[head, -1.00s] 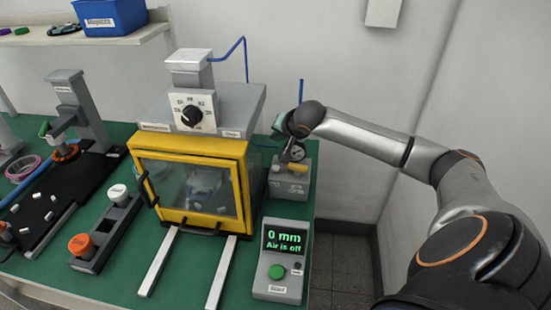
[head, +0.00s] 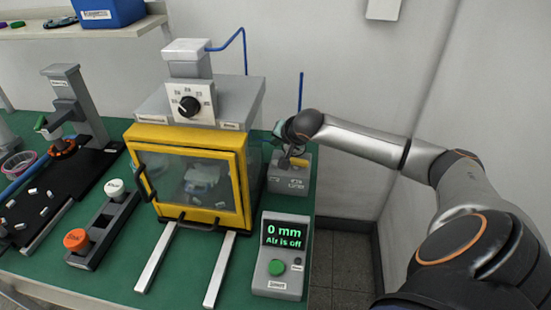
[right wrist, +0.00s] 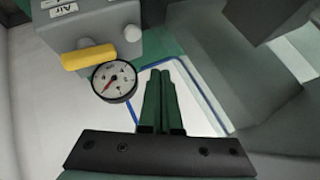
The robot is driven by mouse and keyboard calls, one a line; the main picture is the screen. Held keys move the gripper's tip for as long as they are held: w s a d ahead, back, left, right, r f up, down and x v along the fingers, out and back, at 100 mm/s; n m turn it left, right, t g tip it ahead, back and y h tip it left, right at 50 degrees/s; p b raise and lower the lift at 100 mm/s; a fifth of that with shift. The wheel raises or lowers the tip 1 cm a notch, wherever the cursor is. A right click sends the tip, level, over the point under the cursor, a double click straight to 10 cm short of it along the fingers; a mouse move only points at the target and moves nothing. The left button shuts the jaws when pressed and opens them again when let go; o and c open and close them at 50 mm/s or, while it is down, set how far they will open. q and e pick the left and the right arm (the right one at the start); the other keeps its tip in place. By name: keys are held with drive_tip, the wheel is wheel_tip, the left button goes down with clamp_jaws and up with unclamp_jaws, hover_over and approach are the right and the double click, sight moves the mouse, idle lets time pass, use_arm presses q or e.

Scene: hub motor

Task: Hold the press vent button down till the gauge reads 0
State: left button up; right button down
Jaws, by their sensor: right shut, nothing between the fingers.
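My right gripper (right wrist: 160,78) is shut and empty, its dark green fingertips side by side. In the right wrist view the fingertips show to the right of a round white gauge (right wrist: 114,82) with a red needle pointing to the lower left; its numbers are too small to read surely. The gauge is on a grey air unit (right wrist: 100,22) with a yellow lever (right wrist: 88,57) and a small pale round knob (right wrist: 133,33), perhaps the vent button. No contact with the knob shows. In the head view the gripper (head: 284,132) hangs over the air unit (head: 290,182) and covers much of it. My left gripper is not in view.
The yellow-framed press (head: 190,222) stands left of the air unit. A control panel (head: 281,286) in front reads "0 mm, Air is off". A blue hose (head: 301,92) rises behind my gripper. A wall is behind; open floor lies right of the table.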

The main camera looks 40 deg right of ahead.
sight(275, 164)
wheel_tip(275, 164, down, 4)
drive_tip(key=shift+r+b, duration=0.1)
drive_tip(key=shift+b, duration=0.95)
drive_tip(key=shift+f, duration=0.4)
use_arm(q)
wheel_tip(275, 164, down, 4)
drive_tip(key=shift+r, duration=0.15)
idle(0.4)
use_arm(e)
drive_tip(key=shift+f, duration=0.4)
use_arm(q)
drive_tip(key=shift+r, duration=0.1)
use_arm(e)
drive_tip(key=shift+f, duration=0.6)
idle(1.7)
